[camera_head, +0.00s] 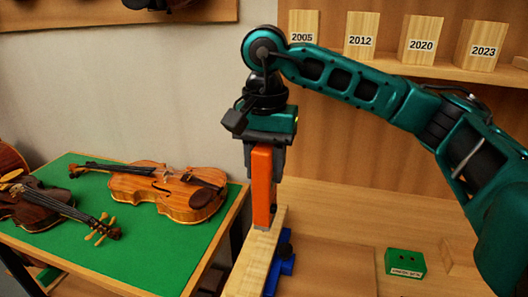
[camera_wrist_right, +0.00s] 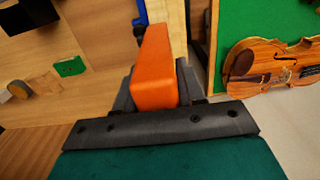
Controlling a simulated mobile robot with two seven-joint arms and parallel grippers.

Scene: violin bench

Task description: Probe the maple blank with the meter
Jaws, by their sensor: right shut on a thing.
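My right gripper (camera_head: 265,168) points down and is shut on the orange meter (camera_head: 262,190), which it holds upright. In the right wrist view the meter (camera_wrist_right: 155,70) sits between the dark fingers. The pale maple blank (camera_head: 252,262) lies at the bench's left edge, beside a blue clamp (camera_head: 285,262). The meter's grey lower tip is at the far part of the blank's top; I cannot tell whether it touches. The blank also shows as a pale strip in the right wrist view (camera_wrist_right: 177,30). My left gripper is out of view.
A small green box (camera_head: 405,263) with a white label stands on the bench (camera_head: 340,210), with a wooden block (camera_head: 460,255) to its right. A green-topped table (camera_head: 150,255) at left holds violins (camera_head: 165,190). Blocks marked with years stand on a shelf (camera_head: 400,62) behind my right arm.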

